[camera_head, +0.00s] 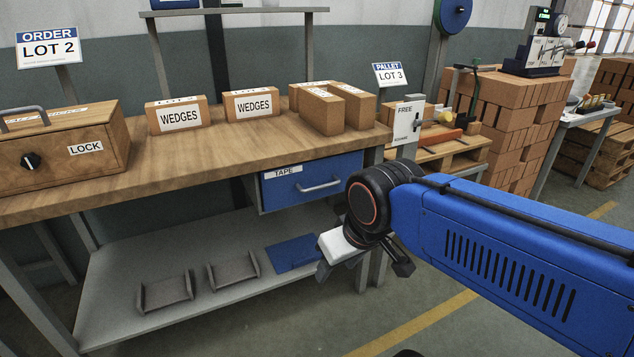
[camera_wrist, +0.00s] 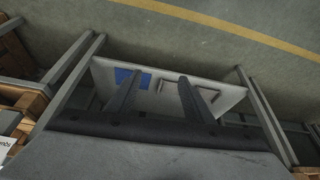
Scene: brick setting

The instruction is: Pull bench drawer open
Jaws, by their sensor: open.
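The bench drawer (camera_head: 288,188) has a blue front labelled TAPE and hangs under the right part of the wooden bench top (camera_head: 215,150). It looks closed. Its pale bar handle (camera_head: 320,187) runs across the front. My gripper (camera_head: 363,268) is in front of the bench, below and to the right of the handle, apart from it. In the wrist view my gripper (camera_wrist: 159,78) has its two dark fingers spread with nothing between them. That view looks past them to the lower shelf (camera_wrist: 205,90); I cannot make out the drawer there.
The grey lower shelf (camera_head: 210,315) holds two dark trays and a blue mat (camera_head: 293,253). A brick stack (camera_head: 520,125) is behind right. Floor in front is clear.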

